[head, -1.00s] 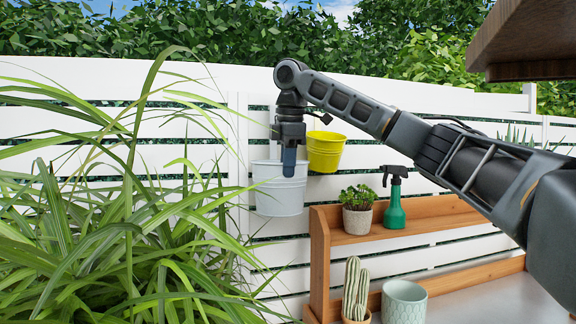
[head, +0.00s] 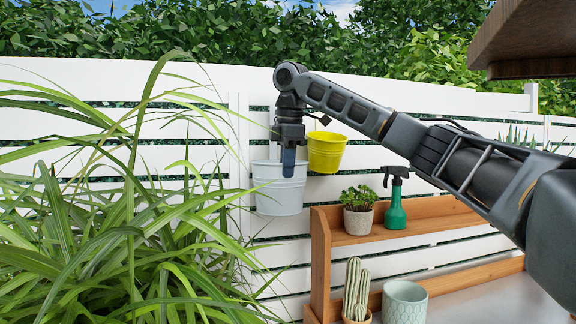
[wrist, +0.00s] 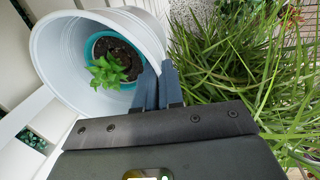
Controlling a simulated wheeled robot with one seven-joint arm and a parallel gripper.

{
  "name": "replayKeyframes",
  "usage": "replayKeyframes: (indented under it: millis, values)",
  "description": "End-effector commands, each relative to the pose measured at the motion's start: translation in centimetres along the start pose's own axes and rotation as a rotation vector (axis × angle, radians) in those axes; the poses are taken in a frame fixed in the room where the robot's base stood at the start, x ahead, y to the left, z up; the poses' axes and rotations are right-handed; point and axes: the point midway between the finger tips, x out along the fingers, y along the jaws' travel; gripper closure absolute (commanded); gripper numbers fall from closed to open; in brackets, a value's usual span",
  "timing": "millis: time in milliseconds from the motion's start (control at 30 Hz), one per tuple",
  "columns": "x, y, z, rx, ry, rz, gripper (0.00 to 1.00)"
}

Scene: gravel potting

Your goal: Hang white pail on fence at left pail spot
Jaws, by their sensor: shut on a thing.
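The white pail (head: 279,192) is at the white fence (head: 80,150), just left of and below the yellow pail (head: 325,152). My gripper (head: 289,162) points down and is shut on the pail's near rim. In the wrist view the gripper's blue fingers (wrist: 158,88) pinch the rim of the white pail (wrist: 62,75). A plant in a teal pot (wrist: 95,48) shows inside the pail. I cannot tell whether the pail touches the fence or hangs from it, as its back side is hidden.
A wooden shelf (head: 321,262) stands right of the pail, with a potted plant (head: 358,218) and a green spray bottle (head: 395,205) on it. A cactus (head: 356,290) and a pale green pot (head: 404,302) are below. Long grass leaves (head: 110,240) fill the left side.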

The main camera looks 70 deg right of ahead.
Motion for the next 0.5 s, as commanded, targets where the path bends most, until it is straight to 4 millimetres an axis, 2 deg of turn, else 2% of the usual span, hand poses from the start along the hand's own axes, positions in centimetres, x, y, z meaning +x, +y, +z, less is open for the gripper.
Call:
replayKeyframes:
  millis: [500]
  values:
    - [0.07, 0.92, -0.01, 0.001, 0.0, 0.001, 1.0]
